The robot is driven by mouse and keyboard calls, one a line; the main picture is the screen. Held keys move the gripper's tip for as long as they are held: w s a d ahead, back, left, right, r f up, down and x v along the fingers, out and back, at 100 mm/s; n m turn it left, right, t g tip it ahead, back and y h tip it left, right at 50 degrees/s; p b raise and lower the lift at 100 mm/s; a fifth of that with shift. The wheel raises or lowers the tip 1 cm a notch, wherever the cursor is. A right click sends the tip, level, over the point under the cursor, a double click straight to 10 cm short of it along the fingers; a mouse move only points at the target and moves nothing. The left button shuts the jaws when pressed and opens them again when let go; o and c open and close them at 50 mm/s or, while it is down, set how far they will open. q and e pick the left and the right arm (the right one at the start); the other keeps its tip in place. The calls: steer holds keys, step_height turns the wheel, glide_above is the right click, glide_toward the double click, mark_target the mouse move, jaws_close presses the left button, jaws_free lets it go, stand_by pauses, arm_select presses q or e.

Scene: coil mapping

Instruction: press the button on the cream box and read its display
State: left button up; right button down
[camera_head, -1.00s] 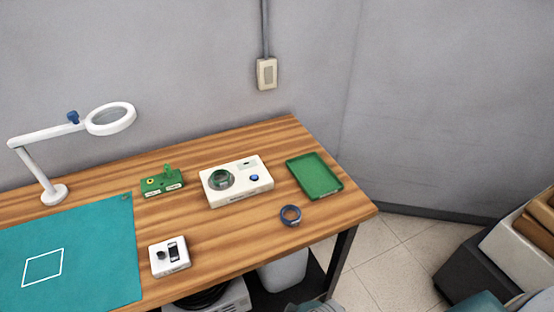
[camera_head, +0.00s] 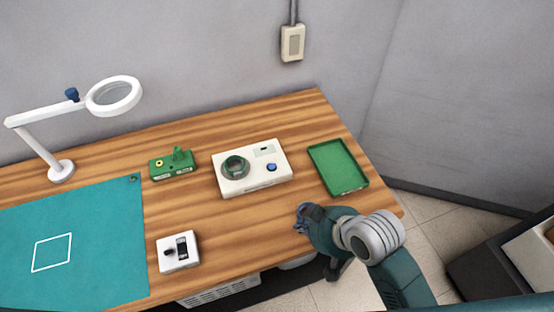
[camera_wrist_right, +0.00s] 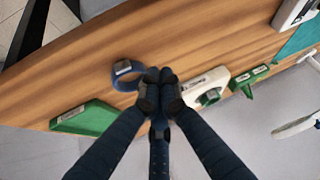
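The cream box (camera_head: 228,187) stands on the bench in the head view. A green coil (camera_head: 235,168) sits on its left part. Its blue button (camera_head: 271,167) is at the front right, and its small display (camera_head: 265,150) is behind that, too small to read. In the right wrist view the box (camera_wrist_right: 216,82) is partly hidden behind my fingers. My right gripper (camera_wrist_right: 159,82) has its fingertips together with nothing visible between them. In the head view it (camera_head: 303,216) is in front and to the right of the box, apart from it. My left gripper is out of view.
A dark blue ring coil (camera_wrist_right: 124,85) lies beside my right fingertips. A green tray (camera_head: 338,168) is right of the box. A green block (camera_head: 172,166), a white device (camera_head: 178,252), a teal mat (camera_head: 100,240) and a magnifier lamp (camera_head: 60,170) are to the left.

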steer(key=w+a+r+n+y, duration=0.2)
steer(key=w+a+r+n, duration=0.1)
steer(key=w+a, duration=0.3)
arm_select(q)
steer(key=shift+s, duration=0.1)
arm_select(e)
step_height(320, 180, up, 6)
steer(key=n+y, duration=0.1)
steer(key=n, duration=0.1)
glide_above(273, 168)
steer(key=shift+r, duration=0.15)
steer(key=shift+t, duration=0.3)
step_height(273, 168, down, 6)
steer(key=b, duration=0.7)
steer(key=shift+f, duration=0.5)
steer(key=shift+f+b, duration=0.45)
steer(key=shift+f, duration=0.4)
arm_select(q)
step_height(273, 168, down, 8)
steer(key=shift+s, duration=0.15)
